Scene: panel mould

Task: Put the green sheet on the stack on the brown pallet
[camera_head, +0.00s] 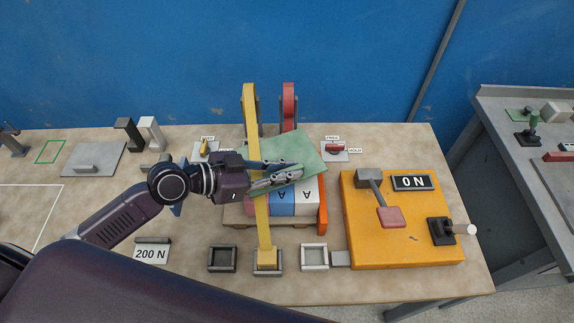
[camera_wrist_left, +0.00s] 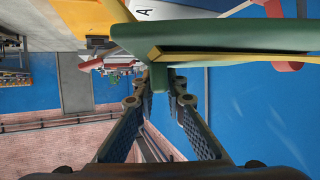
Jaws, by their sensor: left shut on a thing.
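The green sheet (camera_head: 305,150) is held by my left gripper (camera_head: 290,177), which is shut on its near edge. The sheet is tilted and hangs above the stack (camera_head: 308,199) of blue and white pieces marked "A". The brown pallet (camera_head: 238,222) lies under the stack, partly hidden by my gripper and the yellow bar. In the left wrist view the green sheet (camera_wrist_left: 190,38) shows edge-on between the fingertips (camera_wrist_left: 160,85). Whether the sheet touches the stack I cannot tell. My right gripper is not in view.
A yellow bar (camera_head: 262,222) stands across the pallet area, close to my left gripper. A red arm (camera_head: 289,105) stands behind. An orange box (camera_head: 365,250) with an "ON" sign and levers is at right. Small square trays (camera_head: 222,258) line the front.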

